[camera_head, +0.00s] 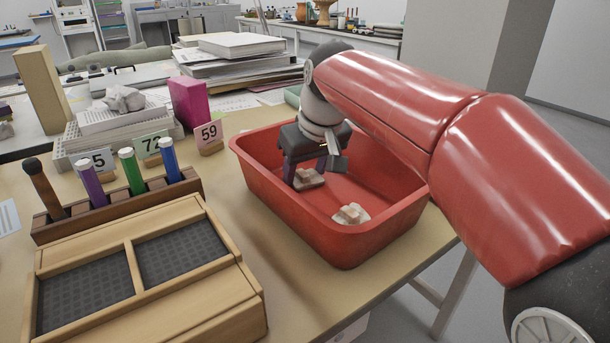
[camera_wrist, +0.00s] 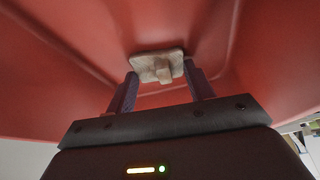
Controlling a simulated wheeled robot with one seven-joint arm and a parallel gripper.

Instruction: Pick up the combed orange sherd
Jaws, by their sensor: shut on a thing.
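My gripper (camera_head: 307,168) reaches down into the red tub (camera_head: 262,190), near its back left. Its fingers are shut on a pale beige-brown sherd (camera_head: 309,181) with a raised block on its face. In the wrist view the same sherd (camera_wrist: 147,68) sits between the two fingertips, against the red of the tub. I cannot tell whether it still touches the tub floor. A second, lighter sherd (camera_head: 351,214) lies on the tub floor nearer the front, apart from my gripper. No clearly orange colour or combed lines can be made out on either.
A wooden tray (camera_head: 130,262) with two dark padded compartments, both empty, stands left of the tub. Behind it is a rack (camera_head: 118,207) of coloured markers. Number cards (camera_head: 208,135), a pink box (camera_head: 188,102) and stacked papers (camera_head: 235,72) stand behind. The tub walls surround my gripper.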

